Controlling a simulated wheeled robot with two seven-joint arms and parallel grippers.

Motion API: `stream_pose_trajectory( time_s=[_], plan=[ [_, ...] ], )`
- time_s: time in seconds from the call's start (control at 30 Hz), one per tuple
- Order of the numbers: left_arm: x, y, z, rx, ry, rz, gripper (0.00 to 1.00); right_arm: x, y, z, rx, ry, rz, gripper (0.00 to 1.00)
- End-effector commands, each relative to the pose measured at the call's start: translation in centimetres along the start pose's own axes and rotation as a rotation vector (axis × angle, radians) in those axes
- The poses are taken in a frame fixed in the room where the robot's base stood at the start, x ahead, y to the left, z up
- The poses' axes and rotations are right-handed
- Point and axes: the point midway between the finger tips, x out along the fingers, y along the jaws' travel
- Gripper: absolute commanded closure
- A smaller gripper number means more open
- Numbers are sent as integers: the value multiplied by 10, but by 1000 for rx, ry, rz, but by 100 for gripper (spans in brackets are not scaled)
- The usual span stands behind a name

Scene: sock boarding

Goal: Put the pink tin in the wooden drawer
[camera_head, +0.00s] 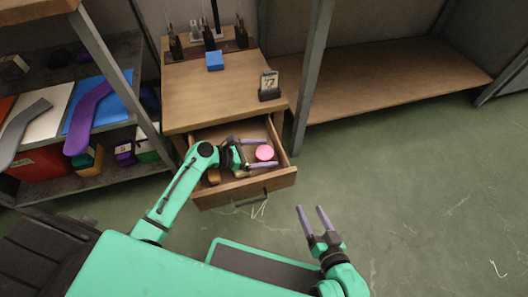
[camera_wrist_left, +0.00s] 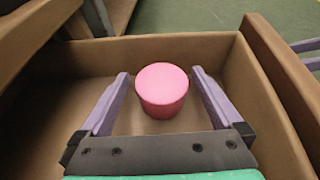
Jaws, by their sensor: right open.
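The pink tin (camera_head: 264,153) is inside the open wooden drawer (camera_head: 247,187) of the wooden cabinet. In the left wrist view the tin (camera_wrist_left: 162,88) stands upright between the two purple fingers of my left gripper (camera_wrist_left: 162,85), with a gap on each side. My left gripper (camera_head: 256,155) is open, reaching into the drawer. Whether the tin rests on the drawer floor is hard to tell. My right gripper (camera_head: 314,219) is open and empty, out in front of the drawer, above the floor.
A brownish-yellow object (camera_head: 214,176) lies in the drawer's left part. On the cabinet top (camera_head: 215,95) stand a blue box (camera_head: 215,60) and a card holder (camera_head: 269,86). A shelf with purple and grey sock shapes (camera_head: 90,118) is at left.

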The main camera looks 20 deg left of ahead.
Motion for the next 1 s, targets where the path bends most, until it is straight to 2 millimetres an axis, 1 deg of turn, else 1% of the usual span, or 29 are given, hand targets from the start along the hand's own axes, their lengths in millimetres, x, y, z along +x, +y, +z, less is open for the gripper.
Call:
stream_pose_trajectory(
  time_s=[0.03,0.17,0.27,0.3,0.37,0.4,0.6,0.7,0.83,1.0],
  plan=[
    [1,-3,-6,-7,8,-6,0,0,0,0,0,1,0,30],
    [1,-3,-6,-8,10,-7,0,1,0,0,0,2,0,30],
    [-2,-3,-1,-8,10,-7,0,0,0,-1,0,2,0,30],
    [-4,-3,5,-5,10,-6,0,0,0,-1,2,-1,0,30],
    [-18,-3,8,-9,13,-4,0,-4,-3,-3,4,-19,1,30],
    [-29,-2,9,-10,13,-3,0,-8,-5,-5,3,-37,2,30],
    [-88,-2,12,-9,10,-4,0,-18,-15,-30,-12,-82,-3,30],
    [-109,-2,11,-7,8,-4,0,-20,-18,-37,-16,-97,-4,30],
    [-123,-2,10,-5,5,-4,0,-22,-19,-40,-20,-108,-4,30],
    [-124,-1,9,-3,4,-4,0,-21,-19,-39,-20,-110,-4,30]
  ],
)
